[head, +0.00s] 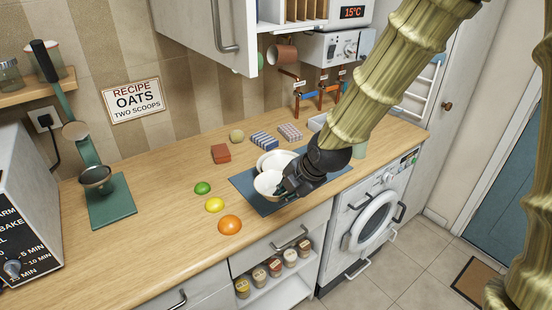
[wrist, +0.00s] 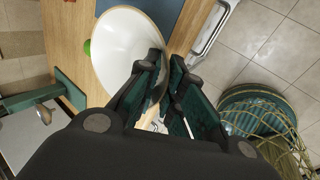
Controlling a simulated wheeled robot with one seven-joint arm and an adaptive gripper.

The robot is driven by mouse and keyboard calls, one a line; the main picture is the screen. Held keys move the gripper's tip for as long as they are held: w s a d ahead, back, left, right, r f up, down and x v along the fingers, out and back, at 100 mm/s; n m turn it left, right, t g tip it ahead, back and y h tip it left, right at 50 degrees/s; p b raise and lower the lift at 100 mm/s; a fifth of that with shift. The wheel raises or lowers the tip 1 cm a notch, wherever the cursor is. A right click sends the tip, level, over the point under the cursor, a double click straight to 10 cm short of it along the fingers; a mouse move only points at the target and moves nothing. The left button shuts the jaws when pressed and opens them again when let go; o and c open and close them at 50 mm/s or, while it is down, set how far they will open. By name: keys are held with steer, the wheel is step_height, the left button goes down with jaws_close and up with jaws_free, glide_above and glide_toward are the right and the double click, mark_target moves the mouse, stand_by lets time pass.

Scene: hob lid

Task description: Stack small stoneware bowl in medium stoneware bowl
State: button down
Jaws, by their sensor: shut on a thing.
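A white bowl, which I take for the small stoneware bowl (head: 267,183), is in my gripper (head: 286,187) at its right rim, tilted over the blue mat. In the wrist view the small bowl (wrist: 125,45) shows its white inside and tan rim, with one finger of my gripper (wrist: 166,75) inside it. A second white bowl, the medium stoneware bowl (head: 277,158), stands just behind it on the mat and is partly hidden by it. Whether the two bowls touch is unclear.
The blue mat (head: 243,181) lies on the wooden worktop. A green lime (head: 202,188), a lemon (head: 215,204) and an orange (head: 230,225) lie to the left. A red-brown block (head: 221,153) and striped boxes (head: 264,140) stand behind. A wall cupboard (head: 205,30) hangs above.

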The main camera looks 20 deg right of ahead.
steer(key=shift+w+d+r, duration=0.2)
steer(key=shift+w+r, duration=0.05)
steer(key=shift+r, duration=0.1)
steer(key=w+d+p, duration=0.1)
steer(key=w+d, duration=0.1)
steer(key=w, duration=0.2)
steer(key=w+d+f+p, duration=0.1)
steer(key=w+d+p, duration=0.1)
steer(key=w+d, duration=0.1)
steer(key=w+d+p, duration=0.2)
steer(key=w+d, duration=0.1)
steer(key=w, duration=0.3)
steer(key=shift+d+f, duration=0.15)
steer(key=shift+f, duration=0.15)
steer(key=shift+f+p, duration=0.6)
steer(key=shift+p, duration=0.15)
steer(key=shift+f+p, duration=0.45)
steer(key=shift+f, duration=0.65)
steer(key=shift+s+f+b, duration=0.1)
steer(key=shift+f+b, duration=0.25)
steer(key=c, duration=1.5)
jaws_free()
steer(key=shift+c, duration=0.2)
